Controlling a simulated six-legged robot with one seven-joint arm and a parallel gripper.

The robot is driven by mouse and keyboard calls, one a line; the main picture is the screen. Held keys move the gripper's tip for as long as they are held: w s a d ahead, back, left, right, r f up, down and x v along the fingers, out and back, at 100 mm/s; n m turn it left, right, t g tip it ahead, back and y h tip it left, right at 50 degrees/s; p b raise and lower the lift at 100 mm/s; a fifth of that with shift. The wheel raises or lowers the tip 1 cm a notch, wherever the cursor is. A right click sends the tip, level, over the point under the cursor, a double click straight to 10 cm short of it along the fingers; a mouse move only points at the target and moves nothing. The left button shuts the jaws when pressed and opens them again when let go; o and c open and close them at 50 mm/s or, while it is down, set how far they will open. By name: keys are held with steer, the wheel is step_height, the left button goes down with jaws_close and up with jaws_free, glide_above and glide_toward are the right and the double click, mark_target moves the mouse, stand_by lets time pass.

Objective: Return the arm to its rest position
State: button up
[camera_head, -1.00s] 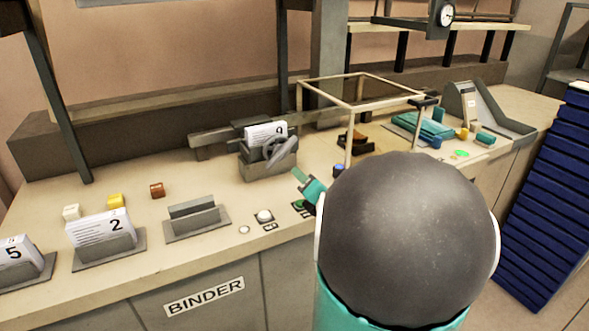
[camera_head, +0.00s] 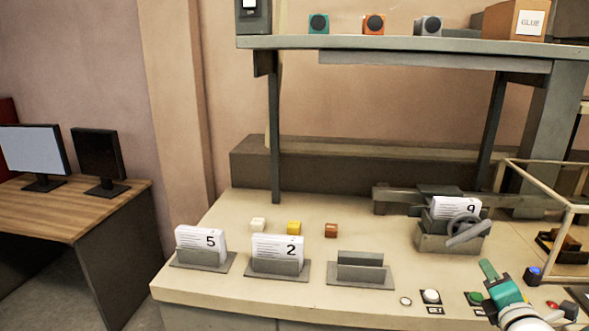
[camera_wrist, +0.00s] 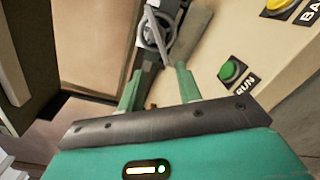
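My gripper (camera_head: 489,270) is teal and shows at the lower right of the head view, above the bench (camera_head: 330,303) near its front edge. In the wrist view its two teal fingers (camera_wrist: 157,82) stand apart with nothing between them. It is close to the green RUN button, seen in the head view (camera_head: 476,298) and in the wrist view (camera_wrist: 229,70). The clamp device (camera_head: 440,242) with a handwheel holds a sheet stack marked 9 behind my gripper. My arm is mostly cut off by the frame edge.
Card holders with sheets 5 (camera_head: 203,261) and 2 (camera_head: 275,267) and an empty holder (camera_head: 360,273) stand along the bench front. A white button (camera_head: 431,296), a blue button (camera_head: 533,272) and a frame rack (camera_head: 567,225) are nearby. A desk (camera_head: 85,205) stands left.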

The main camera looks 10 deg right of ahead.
steer(key=a+m+g+y, duration=0.1)
steer(key=a+m+g, duration=0.5)
steer(key=a+m, duration=0.8)
steer(key=s+a+m+g+y, duration=0.2)
steer(key=s+a, duration=0.3)
steer(key=a, duration=0.4)
steer(key=s+a+f+m+g+y, duration=0.1)
steer(key=s+a+m+g+y, duration=0.1)
steer(key=s+a+m, duration=0.3)
steer(key=s+a+g, duration=0.1)
steer(key=a, duration=0.3)
steer(key=shift+s+f, duration=0.15)
steer(key=shift+s, duration=0.15)
